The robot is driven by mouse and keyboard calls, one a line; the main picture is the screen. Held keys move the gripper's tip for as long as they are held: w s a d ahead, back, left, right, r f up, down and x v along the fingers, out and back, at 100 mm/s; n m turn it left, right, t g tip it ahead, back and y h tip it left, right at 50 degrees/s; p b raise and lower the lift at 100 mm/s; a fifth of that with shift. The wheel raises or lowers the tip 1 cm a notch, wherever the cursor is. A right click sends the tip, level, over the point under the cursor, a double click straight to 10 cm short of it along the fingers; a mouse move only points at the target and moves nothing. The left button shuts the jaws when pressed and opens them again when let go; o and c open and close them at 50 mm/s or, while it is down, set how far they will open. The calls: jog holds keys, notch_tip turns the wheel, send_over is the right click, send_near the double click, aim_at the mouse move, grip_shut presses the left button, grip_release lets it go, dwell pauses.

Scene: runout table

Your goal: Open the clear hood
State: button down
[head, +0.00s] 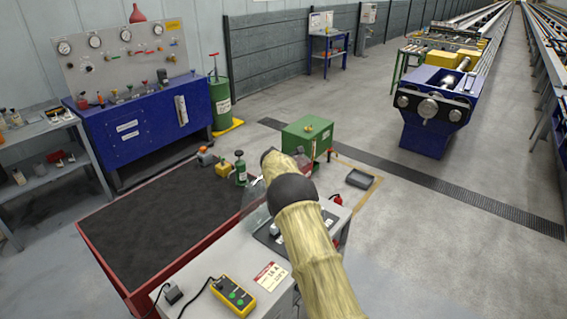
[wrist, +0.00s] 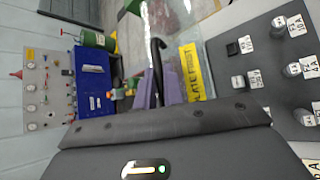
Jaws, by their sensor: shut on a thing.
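The clear hood (wrist: 190,50) shows in the wrist view as a see-through sheet with a yellow label (wrist: 196,72) reading "PLATE FIRST". A dark curved handle (wrist: 155,50) is beside it. My gripper (wrist: 159,88) has its purple fingers closed around the handle. In the head view, part of the clear hood (head: 253,193) shows left of my arm, above the grey cabinet (head: 215,268); my arm hides the gripper and the rest of it. I cannot tell the hood's exact angle. A dark panel (wrist: 222,83) with labelled plugs is right of the hood in the wrist view.
A yellow button box (head: 233,296) and a red-lettered card (head: 271,276) lie on the cabinet. A red-sided dark-topped table (head: 150,225) adjoins it on the left. A green box (head: 306,137) stands behind. Open floor (head: 440,250) lies to the right.

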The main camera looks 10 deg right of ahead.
jog(key=c, duration=1.5)
grip_release()
jog(key=shift+s+a+r+b, duration=0.2)
jog(key=shift+s+b, duration=0.1)
jog(key=shift+b, duration=0.05)
jog(key=b+v, duration=0.6)
jog(key=v, duration=1)
jog(key=shift+s+r, duration=0.15)
jog(key=shift+s, duration=0.15)
